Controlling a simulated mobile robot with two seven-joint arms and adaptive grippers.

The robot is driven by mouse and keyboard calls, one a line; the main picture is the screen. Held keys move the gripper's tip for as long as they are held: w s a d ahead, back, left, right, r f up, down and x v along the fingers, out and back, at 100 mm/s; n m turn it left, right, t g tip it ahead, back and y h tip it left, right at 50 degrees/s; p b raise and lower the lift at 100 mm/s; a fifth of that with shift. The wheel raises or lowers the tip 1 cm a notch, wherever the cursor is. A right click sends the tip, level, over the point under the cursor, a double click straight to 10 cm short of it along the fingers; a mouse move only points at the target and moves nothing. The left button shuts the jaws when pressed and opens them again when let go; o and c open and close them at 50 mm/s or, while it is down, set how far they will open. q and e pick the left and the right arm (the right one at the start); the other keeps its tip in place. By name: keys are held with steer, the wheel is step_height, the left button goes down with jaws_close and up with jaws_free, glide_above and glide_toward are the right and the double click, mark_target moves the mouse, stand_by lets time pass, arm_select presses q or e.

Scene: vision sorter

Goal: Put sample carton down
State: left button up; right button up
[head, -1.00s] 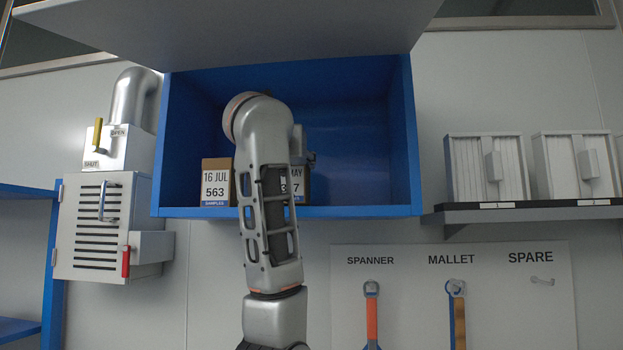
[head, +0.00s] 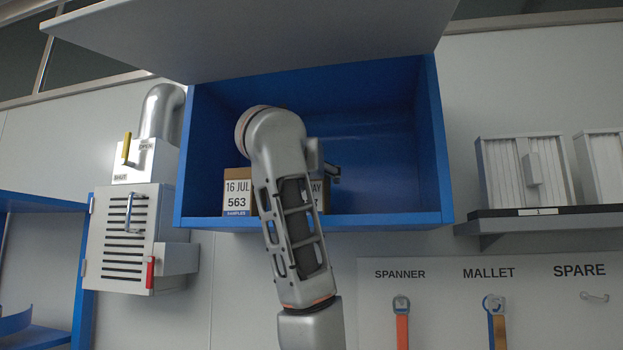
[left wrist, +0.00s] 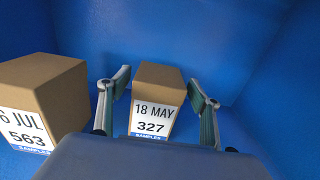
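The sample carton marked 18 MAY 327 (left wrist: 155,100) stands upright on the floor of the blue cupboard. In the head view my left arm hides most of it, with a strip of its label (head: 318,190) showing. My left gripper (left wrist: 160,90) is open around this carton, one finger on each side, with a gap visible at least on the right. In the head view a dark part of the gripper (head: 334,174) shows beside my arm. A second carton marked 16 JUL 563 (head: 237,193) stands to the left, also seen in the left wrist view (left wrist: 40,95). My right gripper is not in view.
The blue cupboard (head: 435,150) has side walls, a front lip and a raised grey door (head: 300,35) above. Its right half looks empty. A slatted vent box (head: 125,240) hangs at left, a shelf with white boxes (head: 525,172) at right, and a tool board (head: 450,300) below.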

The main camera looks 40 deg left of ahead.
arm_select(q)
steer(key=shift+r, duration=0.1)
steer(key=shift+s+d, duration=0.2)
steer(key=b+v, duration=0.2)
steer(key=v, duration=0.9)
steer(key=shift+s+b, duration=0.25)
steer(key=shift+b, duration=0.15)
steer(key=shift+r, duration=0.1)
